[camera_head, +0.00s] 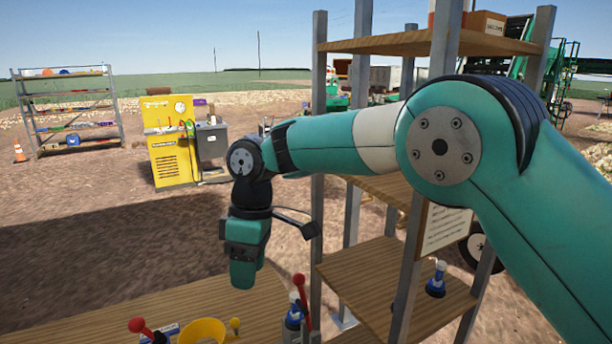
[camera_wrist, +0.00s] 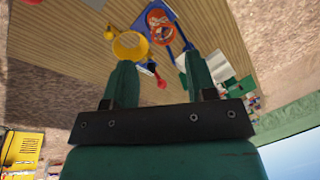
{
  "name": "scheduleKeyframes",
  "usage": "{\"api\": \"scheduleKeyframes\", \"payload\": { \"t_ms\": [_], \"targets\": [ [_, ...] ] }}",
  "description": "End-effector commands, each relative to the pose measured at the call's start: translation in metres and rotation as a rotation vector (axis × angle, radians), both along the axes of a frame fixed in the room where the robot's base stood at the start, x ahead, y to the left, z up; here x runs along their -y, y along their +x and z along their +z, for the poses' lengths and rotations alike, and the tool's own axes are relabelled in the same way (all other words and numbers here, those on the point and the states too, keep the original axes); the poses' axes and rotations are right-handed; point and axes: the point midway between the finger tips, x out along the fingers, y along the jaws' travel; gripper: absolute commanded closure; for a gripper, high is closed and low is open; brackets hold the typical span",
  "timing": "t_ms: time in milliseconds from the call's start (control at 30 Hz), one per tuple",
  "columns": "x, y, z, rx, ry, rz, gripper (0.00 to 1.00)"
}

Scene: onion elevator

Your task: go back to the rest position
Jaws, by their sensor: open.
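My gripper (camera_head: 243,272) hangs pointing down on my teal arm, to the left of the wooden shelf unit and above the far part of the wooden table (camera_head: 215,300). In the wrist view my gripper (camera_wrist: 158,65) shows two green fingers set well apart, with nothing held between them. The table (camera_wrist: 60,40) lies beyond the fingertips there. A yellow bowl-like thing (camera_wrist: 130,45) shows close to the left fingertip in that picture, but I cannot tell the distance.
Red-knobbed levers (camera_head: 299,280) stand near the shelf unit (camera_head: 318,150), whose posts and boards are close to my arm. A blue bottle-like thing (camera_head: 436,281) sits on its lower board. A yellow machine (camera_head: 172,145) and metal rack (camera_head: 70,110) stand far off. Open ground lies left.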

Motion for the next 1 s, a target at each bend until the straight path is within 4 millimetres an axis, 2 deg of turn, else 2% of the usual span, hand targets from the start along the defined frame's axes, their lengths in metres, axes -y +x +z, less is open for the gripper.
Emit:
{"api": "scheduleKeyframes", "payload": {
  "t_ms": [133, 267, 367, 500, 600, 700, 800, 1000],
  "targets": [
    [0.055, -0.018, 0.019, -0.003, 0.036, -0.169, 0.49],
    [0.112, -0.054, 0.029, -0.008, 0.073, -0.35, 0.49],
    [0.153, -0.091, 0.026, -0.01, 0.1, -0.488, 0.49],
    [0.202, -0.148, 0.007, -0.01, 0.132, -0.669, 0.49],
    [0.224, -0.182, -0.01, -0.008, 0.15, -0.768, 0.49],
    [0.238, -0.206, -0.024, -0.009, 0.16, -0.836, 0.49],
    [0.244, -0.218, -0.031, -0.009, 0.165, -0.87, 0.49],
    [0.245, -0.222, -0.032, -0.01, 0.166, -0.879, 0.49]
  ]
}}
